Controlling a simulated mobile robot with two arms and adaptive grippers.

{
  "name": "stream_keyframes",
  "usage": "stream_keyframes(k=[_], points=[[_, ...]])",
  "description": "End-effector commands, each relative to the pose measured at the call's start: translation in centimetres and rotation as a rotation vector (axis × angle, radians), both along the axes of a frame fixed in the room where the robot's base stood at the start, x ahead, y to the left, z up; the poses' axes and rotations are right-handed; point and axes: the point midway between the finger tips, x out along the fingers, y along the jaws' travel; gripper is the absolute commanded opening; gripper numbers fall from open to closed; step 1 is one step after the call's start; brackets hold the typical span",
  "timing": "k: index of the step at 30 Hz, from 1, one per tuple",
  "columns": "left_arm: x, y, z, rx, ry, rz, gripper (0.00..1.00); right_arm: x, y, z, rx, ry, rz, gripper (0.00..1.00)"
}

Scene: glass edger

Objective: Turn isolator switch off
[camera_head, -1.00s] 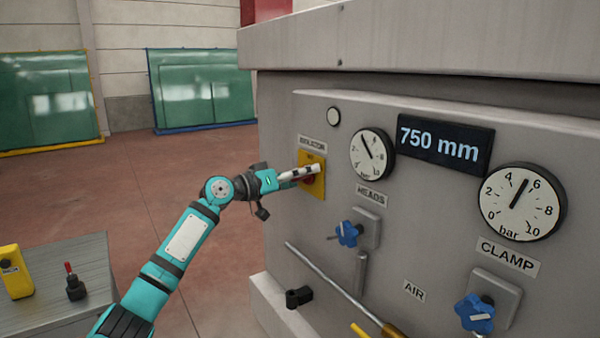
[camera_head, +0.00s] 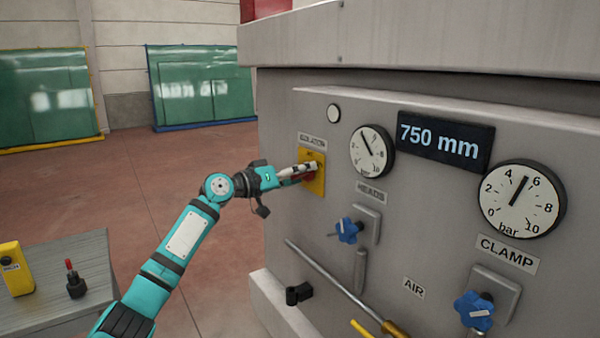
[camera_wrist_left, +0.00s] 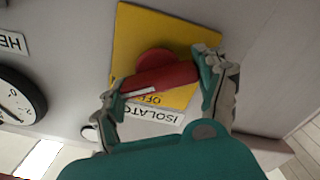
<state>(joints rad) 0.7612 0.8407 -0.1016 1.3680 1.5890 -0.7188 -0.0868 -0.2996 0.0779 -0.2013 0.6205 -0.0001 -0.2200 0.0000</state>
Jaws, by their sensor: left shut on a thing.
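The isolator switch is a red rotary handle (camera_wrist_left: 165,78) on a yellow plate (camera_head: 318,184), on the left part of the grey machine panel, under the label ISOLATOR (camera_head: 312,141). My left gripper (camera_head: 308,170) is at the switch, its fingers partly covering the red handle in the head view. In the left wrist view the two fingers of my left gripper (camera_wrist_left: 160,85) sit at either end of the red handle and are shut on it. The handle lies slightly tilted there, and OFF is partly readable on the plate beside it. My right gripper is not in view.
To the right are a HEADS gauge (camera_head: 371,151), a 750 mm display (camera_head: 445,142) and a CLAMP gauge (camera_head: 521,201). Blue knobs (camera_head: 347,231) and a metal rod (camera_head: 330,280) stick out below. A grey table (camera_head: 60,275) stands at the lower left.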

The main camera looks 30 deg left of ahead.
Motion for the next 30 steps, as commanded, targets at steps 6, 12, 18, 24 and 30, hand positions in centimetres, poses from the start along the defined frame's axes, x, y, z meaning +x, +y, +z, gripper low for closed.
stream_keyframes(k=[6,12,18,24,30], points=[[0.0,0.1,0.0,-0.121,0.051,0.002,0.40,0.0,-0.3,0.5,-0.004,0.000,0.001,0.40],[0.1,0.1,0.0,-0.286,0.119,0.001,0.40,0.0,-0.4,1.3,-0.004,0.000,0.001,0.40],[0.1,0.2,0.0,-0.463,0.193,0.002,0.40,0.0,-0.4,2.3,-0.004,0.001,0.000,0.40],[0.1,0.2,0.0,-0.630,0.262,0.002,0.40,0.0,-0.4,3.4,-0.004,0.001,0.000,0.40],[0.1,0.2,-0.1,-0.770,0.319,0.002,0.40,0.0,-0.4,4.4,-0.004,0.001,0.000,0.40]])
